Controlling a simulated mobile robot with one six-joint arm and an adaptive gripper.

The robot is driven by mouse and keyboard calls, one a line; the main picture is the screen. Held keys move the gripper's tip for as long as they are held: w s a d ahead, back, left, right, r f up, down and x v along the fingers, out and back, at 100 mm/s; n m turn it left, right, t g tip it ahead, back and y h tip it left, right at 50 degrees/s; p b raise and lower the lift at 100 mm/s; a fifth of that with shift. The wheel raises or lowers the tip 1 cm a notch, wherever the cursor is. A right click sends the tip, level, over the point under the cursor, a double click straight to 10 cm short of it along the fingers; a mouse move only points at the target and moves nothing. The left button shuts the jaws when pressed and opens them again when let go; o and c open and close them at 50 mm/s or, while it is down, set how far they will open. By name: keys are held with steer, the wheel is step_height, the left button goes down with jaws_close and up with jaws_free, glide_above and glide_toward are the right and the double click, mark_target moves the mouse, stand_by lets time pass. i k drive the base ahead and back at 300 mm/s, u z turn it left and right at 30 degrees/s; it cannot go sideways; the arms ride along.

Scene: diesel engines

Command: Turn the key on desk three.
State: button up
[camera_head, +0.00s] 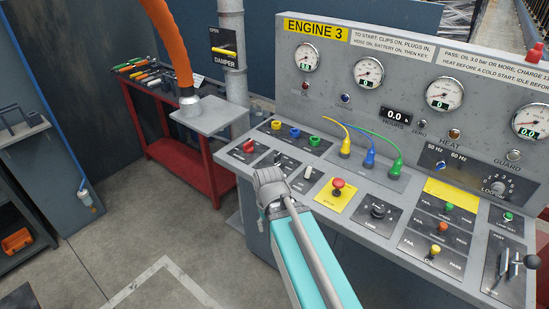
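The desk (345,232) is a grey sloped console with a yellow ENGINE 3 sign (316,29) on its upright back panel. A round black switch (377,210) sits on a dark plate right of the red stop button; it may be the key switch, but it is too small to tell.
A red mushroom button (338,184) stands on a yellow plate. Yellow, blue and green plugs (370,158) with cables stand behind it. A black-handled lever (511,266) is at the right. A red tool bench (180,150) and an orange hose (168,45) are left.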

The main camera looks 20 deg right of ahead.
mark_target(277, 158)
steer(key=u, duration=0.6)
steer(key=k, duration=1)
steer(key=z, duration=0.7)
steer(key=i, duration=1)
steer(key=u, duration=0.05)
